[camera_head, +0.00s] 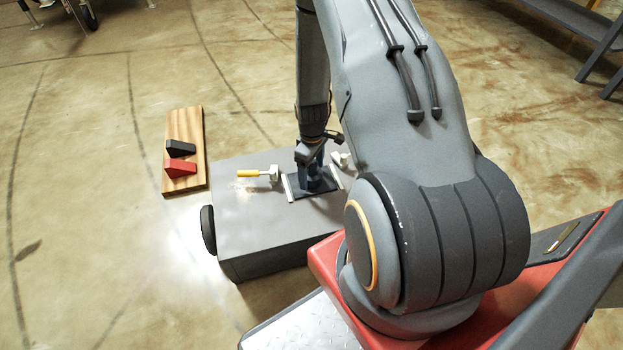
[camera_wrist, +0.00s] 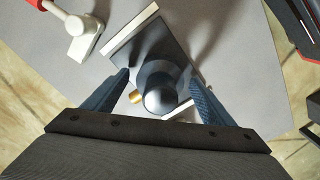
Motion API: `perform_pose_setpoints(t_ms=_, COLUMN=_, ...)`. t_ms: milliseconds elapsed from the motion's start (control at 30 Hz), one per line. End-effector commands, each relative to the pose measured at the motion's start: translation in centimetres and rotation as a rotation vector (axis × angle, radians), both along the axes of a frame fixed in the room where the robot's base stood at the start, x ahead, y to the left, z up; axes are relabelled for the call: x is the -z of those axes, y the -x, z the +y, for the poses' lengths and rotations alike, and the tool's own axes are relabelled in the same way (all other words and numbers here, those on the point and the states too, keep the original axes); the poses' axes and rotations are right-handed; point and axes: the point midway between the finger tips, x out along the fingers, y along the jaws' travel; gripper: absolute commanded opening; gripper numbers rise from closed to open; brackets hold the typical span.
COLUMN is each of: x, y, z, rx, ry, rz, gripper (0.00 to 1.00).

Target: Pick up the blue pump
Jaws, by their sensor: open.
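The blue pump (camera_wrist: 160,92) stands on a dark square base plate (camera_wrist: 138,48) on top of a grey box. In the wrist view its rounded dark blue top and a small brass fitting (camera_wrist: 135,97) show. My gripper (camera_wrist: 160,77) is open, one blue finger on each side of the pump, with no clear contact visible. In the head view the pump (camera_head: 315,177) is partly hidden under my gripper (camera_head: 310,158). White bars (camera_head: 289,187) lie along two sides of the plate.
A yellow-handled clamp (camera_head: 258,174) lies left of the pump. A white clamp with a red handle (camera_wrist: 82,40) stands close by. A wooden board (camera_head: 195,130) holds a black wedge (camera_head: 180,147) and a red wedge (camera_head: 179,168).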

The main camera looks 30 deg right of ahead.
Motion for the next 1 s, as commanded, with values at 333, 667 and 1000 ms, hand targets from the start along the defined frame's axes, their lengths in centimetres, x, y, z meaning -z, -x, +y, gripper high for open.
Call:
perform_pose_setpoints(t_ms=333, x=0.96, y=-0.01, z=0.02, rx=0.0, ry=0.001, rz=0.0, gripper=0.71)
perform_pose_setpoints(t_ms=667, x=0.95, y=-0.01, z=0.04, rx=0.0, ry=0.0, rz=0.0, gripper=0.15)
perform_pose_setpoints(t_ms=1000, x=0.83, y=-0.11, z=0.01, rx=0.0, ry=0.001, rz=-0.002, gripper=0.0)
